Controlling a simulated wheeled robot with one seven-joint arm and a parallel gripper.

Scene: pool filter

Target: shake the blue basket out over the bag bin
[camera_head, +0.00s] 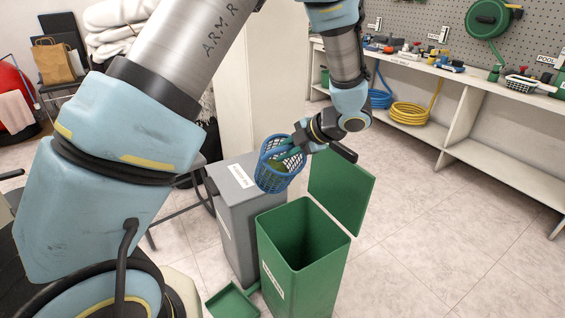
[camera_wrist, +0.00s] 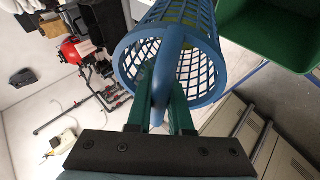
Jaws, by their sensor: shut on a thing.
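My gripper (camera_head: 299,142) is shut on the blue basket (camera_head: 279,172), a lattice-walled basket, and holds it in the air, tilted. In the wrist view my gripper (camera_wrist: 160,95) has its green fingers closed on the handle of the basket (camera_wrist: 128,62). A little yellow-green shows inside the basket, but I cannot tell what it is. In the head view the basket appears above and behind the open green bin (camera_head: 262,236), overlapping the grey bin. The green bin's lid (camera_head: 342,192) stands up and its visible interior looks empty. I cannot read which bin is the bag bin.
A closed grey bin (camera_head: 226,212) stands left of the green bin. A shelf bench (camera_head: 470,82) with hoses and tools runs along the right wall. The tiled floor between is clear.

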